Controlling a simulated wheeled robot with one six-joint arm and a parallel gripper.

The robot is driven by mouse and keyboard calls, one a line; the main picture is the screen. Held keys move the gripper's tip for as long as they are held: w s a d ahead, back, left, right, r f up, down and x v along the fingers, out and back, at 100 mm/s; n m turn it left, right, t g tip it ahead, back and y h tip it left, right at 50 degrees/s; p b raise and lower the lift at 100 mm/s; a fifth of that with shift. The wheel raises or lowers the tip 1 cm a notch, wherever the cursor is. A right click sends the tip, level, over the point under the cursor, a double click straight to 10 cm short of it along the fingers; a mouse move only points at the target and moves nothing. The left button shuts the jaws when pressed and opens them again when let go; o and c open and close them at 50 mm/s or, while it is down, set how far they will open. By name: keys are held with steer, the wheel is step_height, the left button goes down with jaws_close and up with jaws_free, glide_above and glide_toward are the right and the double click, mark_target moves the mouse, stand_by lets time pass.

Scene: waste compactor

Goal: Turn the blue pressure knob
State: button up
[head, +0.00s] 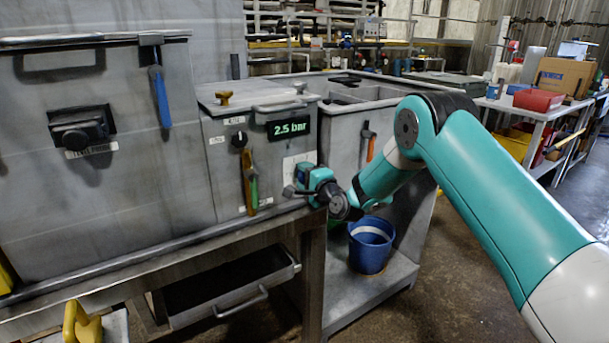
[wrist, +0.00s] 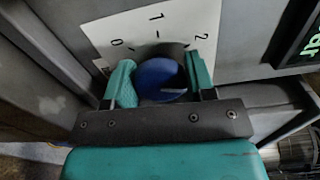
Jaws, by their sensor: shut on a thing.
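The blue pressure knob (wrist: 160,80) sits on a white dial plate (wrist: 150,25) marked 0, 1 and 2 in the wrist view. My gripper (wrist: 160,82) has one teal finger on each side of the knob and is shut on it. In the head view my gripper (head: 305,180) is at the front of the grey machine, below the display (head: 289,127), which reads 2.5 bar. The knob is hidden there behind my gripper.
A blue bucket (head: 371,245) stands on the low shelf to the right. A drawer (head: 235,290) is below the bench edge.

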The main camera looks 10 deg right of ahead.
stand_by(0.3)
steer(key=o, duration=0.9)
steer(key=shift+s, duration=0.1)
steer(key=b+v, duration=0.9)
steer(key=v, duration=0.8)
steer(key=shift+s, duration=0.15)
